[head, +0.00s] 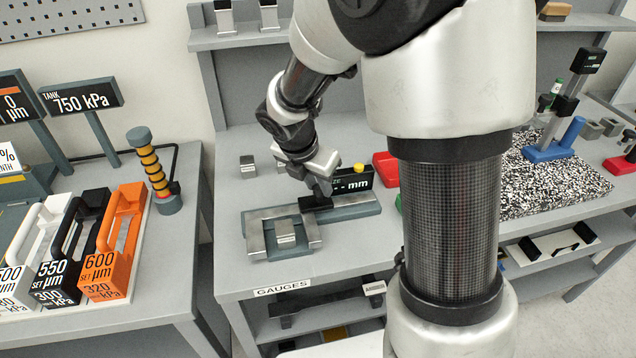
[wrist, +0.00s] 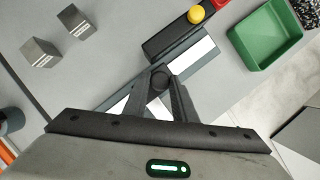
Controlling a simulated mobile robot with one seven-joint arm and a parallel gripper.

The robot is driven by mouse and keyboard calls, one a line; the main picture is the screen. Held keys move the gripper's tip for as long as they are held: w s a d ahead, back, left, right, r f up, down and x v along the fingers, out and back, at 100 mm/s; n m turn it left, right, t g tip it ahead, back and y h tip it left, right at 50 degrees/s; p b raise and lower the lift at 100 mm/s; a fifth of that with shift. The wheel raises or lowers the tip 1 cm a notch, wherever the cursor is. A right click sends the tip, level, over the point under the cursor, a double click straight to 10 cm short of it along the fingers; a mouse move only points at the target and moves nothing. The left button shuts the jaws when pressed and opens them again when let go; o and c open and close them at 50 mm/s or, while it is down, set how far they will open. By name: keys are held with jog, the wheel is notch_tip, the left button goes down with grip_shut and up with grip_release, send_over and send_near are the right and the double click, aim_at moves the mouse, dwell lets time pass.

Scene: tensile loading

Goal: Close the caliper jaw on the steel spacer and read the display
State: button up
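The caliper (head: 352,211) lies on the gauges bench, a grey bar with steel jaws at its left end. The steel spacer (head: 285,232) sits between the left jaw (head: 256,235) and the right, sliding jaw (head: 313,231); I cannot tell whether either touches it. My gripper (head: 317,190) points down over the sliding jaw. In the wrist view its fingertips (wrist: 163,82) meet both sides of a round black knob (wrist: 160,75) and look shut on it. The display (head: 355,181) shows dashes and "mm", its left part hidden by my gripper. Jaws and spacer are hidden in the wrist view.
Two small steel blocks (wrist: 40,53) (wrist: 78,20) stand on the bench behind the jaws. A yellow button (head: 358,168) tops the display. A red bin (head: 385,168) and a green bin (wrist: 265,38) are to the right. Bare bench surrounds the caliper's front.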

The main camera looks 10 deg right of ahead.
aim_at(296, 211)
jog(key=shift+a+p, duration=0.45)
jog(key=shift+a, duration=2.2)
jog(key=shift+c, duration=0.5)
jog(key=o, duration=0.9)
jog(key=p+v, duration=0.2)
jog(key=v, duration=1.5)
jog(key=shift+r, duration=0.25)
jog(key=shift+p, duration=0.3)
